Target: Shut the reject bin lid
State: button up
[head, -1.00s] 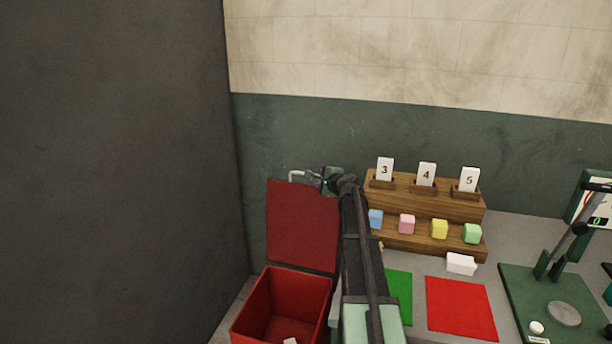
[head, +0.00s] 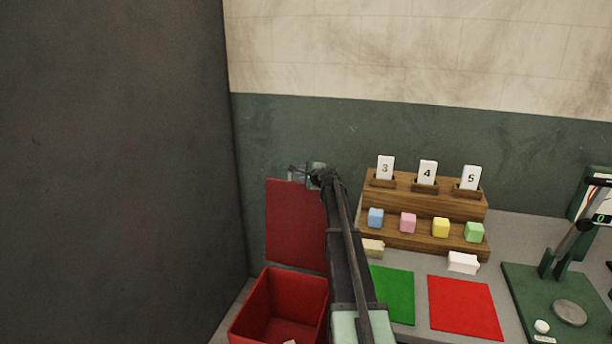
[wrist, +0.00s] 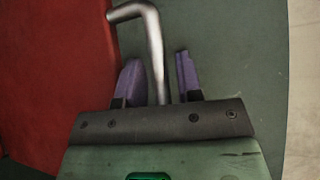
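The red reject bin (head: 262,310) stands at the lower middle of the head view, open at the top. Its red lid (head: 292,225) stands upright behind it against the green wall. A bent metal handle (wrist: 152,35) reaches out from the lid's edge in the wrist view. My gripper (head: 297,172) is at the lid's top edge in the head view. In the wrist view its two purple fingers (wrist: 158,72) stand apart, with the handle between them. A gap shows between the handle and the right finger; whether the left finger touches it I cannot tell.
A wooden rack (head: 430,202) with numbered cards and coloured blocks stands to the right. A green mat (head: 392,293), a red mat (head: 465,308) and a green press (head: 550,290) lie further along the bench. A dark panel (head: 110,170) fills the left side.

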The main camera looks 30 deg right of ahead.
grip_shut()
jog(key=s+a, duration=0.2)
jog(key=a, duration=0.1)
jog(key=s+a, duration=0.1)
jog(key=shift+s+a+r+p, duration=0.15)
jog(key=shift+s+r+p, duration=0.15)
jog(key=shift+s, duration=0.05)
jog(key=shift+o, duration=1.1)
grip_release()
